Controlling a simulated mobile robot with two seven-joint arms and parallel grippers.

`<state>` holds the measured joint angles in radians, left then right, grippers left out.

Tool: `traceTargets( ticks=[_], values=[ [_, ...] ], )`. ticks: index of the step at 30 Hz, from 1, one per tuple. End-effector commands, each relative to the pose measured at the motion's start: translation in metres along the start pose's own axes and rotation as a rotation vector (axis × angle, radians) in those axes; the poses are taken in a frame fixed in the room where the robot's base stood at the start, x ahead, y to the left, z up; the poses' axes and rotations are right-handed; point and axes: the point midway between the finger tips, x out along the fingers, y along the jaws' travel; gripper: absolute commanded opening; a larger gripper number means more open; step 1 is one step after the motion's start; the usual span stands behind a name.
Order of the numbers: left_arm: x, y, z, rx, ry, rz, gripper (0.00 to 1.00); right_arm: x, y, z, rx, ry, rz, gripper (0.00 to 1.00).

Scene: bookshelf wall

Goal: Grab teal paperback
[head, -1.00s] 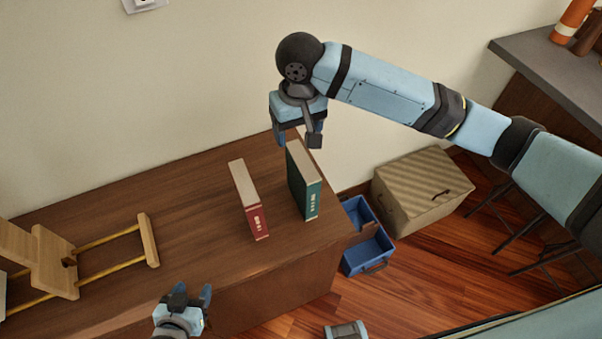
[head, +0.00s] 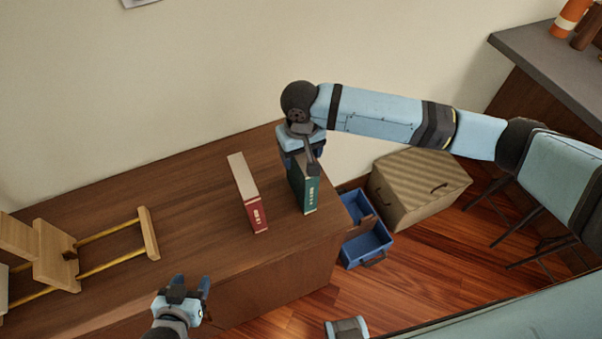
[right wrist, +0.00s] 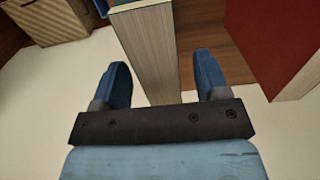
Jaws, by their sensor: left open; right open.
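The teal paperback (head: 308,196) stands upright near the right end of the wooden cabinet top, its spine toward me. My right gripper (head: 302,165) is over its top and partly hides it in the head view. In the right wrist view the book's pale page edge (right wrist: 150,50) lies between the two open fingers of my right gripper (right wrist: 163,82), with a gap on each side. My left gripper (head: 192,285) is open and empty, low in the head view by the cabinet's front edge.
A red book (head: 247,194) stands upright just left of the teal one; it also shows in the right wrist view (right wrist: 275,40). A wooden rack (head: 60,255) lies at the left of the cabinet top (head: 190,180). A blue crate (head: 362,245) and a striped box (head: 420,188) stand on the floor.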

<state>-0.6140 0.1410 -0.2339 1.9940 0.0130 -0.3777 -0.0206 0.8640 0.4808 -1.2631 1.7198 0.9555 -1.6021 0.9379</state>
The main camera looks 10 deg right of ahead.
Motion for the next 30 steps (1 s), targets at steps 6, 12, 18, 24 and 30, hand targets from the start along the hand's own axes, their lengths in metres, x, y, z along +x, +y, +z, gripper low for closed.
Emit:
traceTargets(
  ticks=[6,12,18,24,30],
  values=[
    [-0.001,0.001,-0.002,-0.002,0.001,0.001,0.55,0.021,0.000,0.000,-0.001,0.002,0.000,0.68],
    [-0.001,0.001,-0.002,-0.002,0.001,0.001,0.55,0.022,0.000,0.000,-0.001,0.002,0.000,0.68],
    [-0.001,0.002,-0.002,-0.002,0.000,0.002,0.55,0.022,0.000,0.000,-0.001,0.002,0.000,0.27],
    [-0.001,0.001,-0.002,-0.002,0.000,0.002,0.55,0.022,0.000,0.000,0.000,0.002,0.000,0.00],
    [-0.001,0.001,-0.002,-0.002,0.000,0.001,0.55,0.020,0.000,-0.001,0.000,0.004,-0.001,0.00]
  ],
)
